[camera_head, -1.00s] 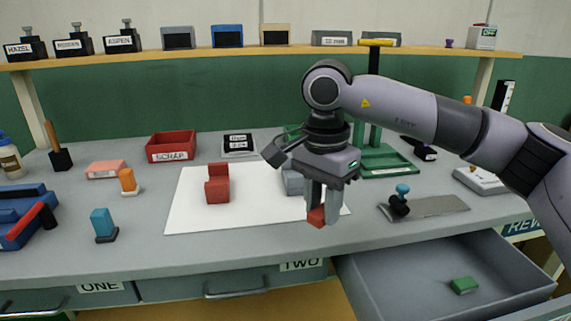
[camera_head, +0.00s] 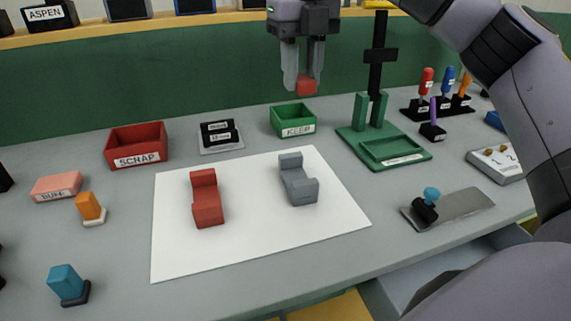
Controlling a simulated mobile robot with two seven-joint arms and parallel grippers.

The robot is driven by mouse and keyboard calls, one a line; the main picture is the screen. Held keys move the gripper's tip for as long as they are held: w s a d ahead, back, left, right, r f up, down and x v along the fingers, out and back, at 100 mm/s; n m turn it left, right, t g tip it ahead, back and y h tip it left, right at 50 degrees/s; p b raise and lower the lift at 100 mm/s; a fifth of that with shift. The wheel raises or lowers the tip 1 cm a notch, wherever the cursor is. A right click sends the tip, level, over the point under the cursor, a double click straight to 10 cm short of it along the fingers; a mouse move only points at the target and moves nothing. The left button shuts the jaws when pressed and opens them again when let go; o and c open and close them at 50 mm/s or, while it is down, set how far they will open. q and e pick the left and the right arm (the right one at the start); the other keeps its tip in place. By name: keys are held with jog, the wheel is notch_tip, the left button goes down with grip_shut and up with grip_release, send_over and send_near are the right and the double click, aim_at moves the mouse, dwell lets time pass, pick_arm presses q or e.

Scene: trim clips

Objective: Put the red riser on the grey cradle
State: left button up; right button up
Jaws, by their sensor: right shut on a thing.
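My right gripper (camera_head: 303,80) is shut on a small red block, the red riser (camera_head: 307,86), and holds it well above the bench. The riser shows at the fingertips, with its upper part hidden between the fingers. The grey cradle (camera_head: 298,182) stands on the right part of a white sheet (camera_head: 255,248). It has a raised end at the back and a lower one at the front, and nothing sits on it. A red cradle (camera_head: 207,199) of like shape stands on the left part of the sheet, also empty. My left gripper is not in view.
Behind the sheet are the red SCRAP bin (camera_head: 137,146), a black-topped block pair (camera_head: 220,136) and the green KEEP bin (camera_head: 293,120). A green press-like stand (camera_head: 384,143) and a grey plate with a blue knob (camera_head: 448,207) are at right. The sheet between the cradles is clear.

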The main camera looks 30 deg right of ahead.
jog(key=shift+w+d+r+m, duration=0.1)
jog(key=shift+w+r+m, duration=0.15)
jog(key=shift+r+m, duration=0.15)
jog(key=shift+w+f, duration=0.15)
jog(key=shift+f, duration=0.05)
jog(key=b, duration=0.4)
send_over(298, 165)
jog(key=s+a, duration=0.2)
jog(key=s, duration=0.1)
notch_tip(298, 165, down, 8)
jog(key=shift+m, duration=0.3)
notch_tip(298, 165, down, 6)
jog(key=shift+s+a+f+b, duration=0.1)
jog(key=shift+f+b, duration=0.15)
jog(key=shift+b, duration=0.7)
jog(key=shift+f, duration=0.45)
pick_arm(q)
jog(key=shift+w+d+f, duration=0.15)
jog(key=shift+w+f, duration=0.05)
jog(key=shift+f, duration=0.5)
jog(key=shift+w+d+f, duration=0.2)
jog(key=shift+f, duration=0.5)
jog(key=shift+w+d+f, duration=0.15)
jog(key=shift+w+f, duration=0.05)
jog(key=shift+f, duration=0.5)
pick_arm(e)
jog(key=shift+f, duration=2.05)
